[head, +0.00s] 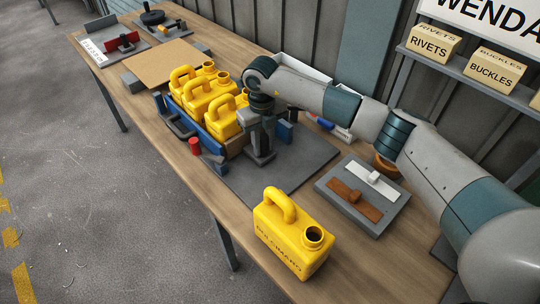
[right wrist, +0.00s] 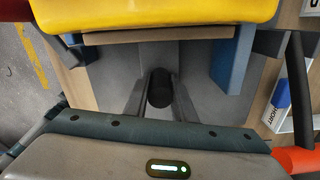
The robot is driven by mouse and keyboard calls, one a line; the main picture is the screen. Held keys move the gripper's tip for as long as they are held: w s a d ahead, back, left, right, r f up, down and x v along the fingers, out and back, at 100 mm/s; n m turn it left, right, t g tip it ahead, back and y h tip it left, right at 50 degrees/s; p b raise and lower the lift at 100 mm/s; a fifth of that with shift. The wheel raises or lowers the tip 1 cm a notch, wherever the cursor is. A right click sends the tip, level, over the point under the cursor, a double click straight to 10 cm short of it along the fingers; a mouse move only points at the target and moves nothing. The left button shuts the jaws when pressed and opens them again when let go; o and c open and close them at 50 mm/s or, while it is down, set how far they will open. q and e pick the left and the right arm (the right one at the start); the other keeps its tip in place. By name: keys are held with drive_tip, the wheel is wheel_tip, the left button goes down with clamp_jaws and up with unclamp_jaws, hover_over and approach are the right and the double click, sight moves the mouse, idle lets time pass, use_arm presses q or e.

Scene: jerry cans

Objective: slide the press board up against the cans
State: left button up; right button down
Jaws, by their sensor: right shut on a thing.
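Several yellow cans (head: 222,118) stand in a close row between blue side rails (head: 209,133). A tan board (head: 236,147), which looks like the press board, stands upright at the near end of the row. In the right wrist view its edge (right wrist: 160,38) lies just below the nearest can (right wrist: 155,14); I cannot tell whether they touch. My right gripper (head: 262,155) is low at the board's near side, partly hiding it. In the right wrist view the gripper (right wrist: 160,100) is shut on a dark round handle (right wrist: 160,86). My left gripper is out of view.
A lone yellow can (head: 290,232) stands at the near table end. A grey tray (head: 362,196) with white and brown pieces lies to the right. A red cylinder (head: 194,146) is beside the left rail. The grey mat (head: 252,192) is bare in front of the gripper.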

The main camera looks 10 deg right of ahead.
drive_tip(key=shift+w, duration=0.15)
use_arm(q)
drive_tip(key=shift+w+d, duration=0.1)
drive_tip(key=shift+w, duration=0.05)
use_arm(e)
drive_tip(key=c, duration=1.5)
unclamp_jaws()
drive_tip(key=shift+r, duration=0.15)
drive_tip(key=shift+r, duration=0.2)
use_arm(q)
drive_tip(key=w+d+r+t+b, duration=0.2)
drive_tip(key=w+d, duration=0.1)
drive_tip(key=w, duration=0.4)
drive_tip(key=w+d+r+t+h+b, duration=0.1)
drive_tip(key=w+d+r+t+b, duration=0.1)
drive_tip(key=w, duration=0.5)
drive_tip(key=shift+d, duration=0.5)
use_arm(e)
drive_tip(key=shift+r, duration=8.4)
